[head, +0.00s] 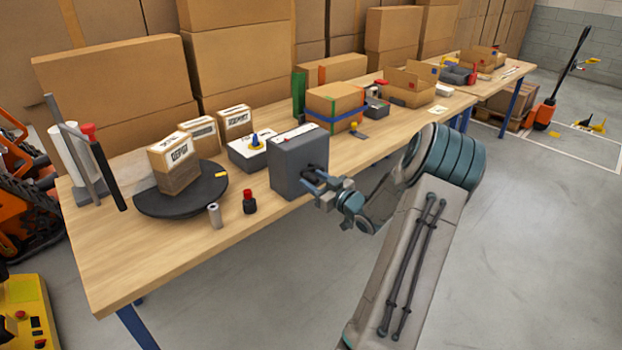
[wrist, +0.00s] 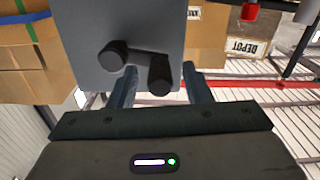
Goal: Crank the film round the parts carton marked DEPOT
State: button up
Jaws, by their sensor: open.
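A parts carton (head: 168,162) stands upright on the black round turntable (head: 150,205) at the table's left end. Its label is small in the head view; a carton label in the wrist view (wrist: 242,47) reads DEPOT.
Two more labelled cartons (head: 235,122) stand behind the turntable. A blue-banded carton (head: 335,105) stands further right. The front left tabletop is clear.

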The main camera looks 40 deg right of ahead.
jog(key=shift+w, duration=0.7)
jog(key=shift+a, duration=0.15)
grip_shut()
jog(key=shift+f, duration=0.1)
jog(key=shift+f, duration=0.1)
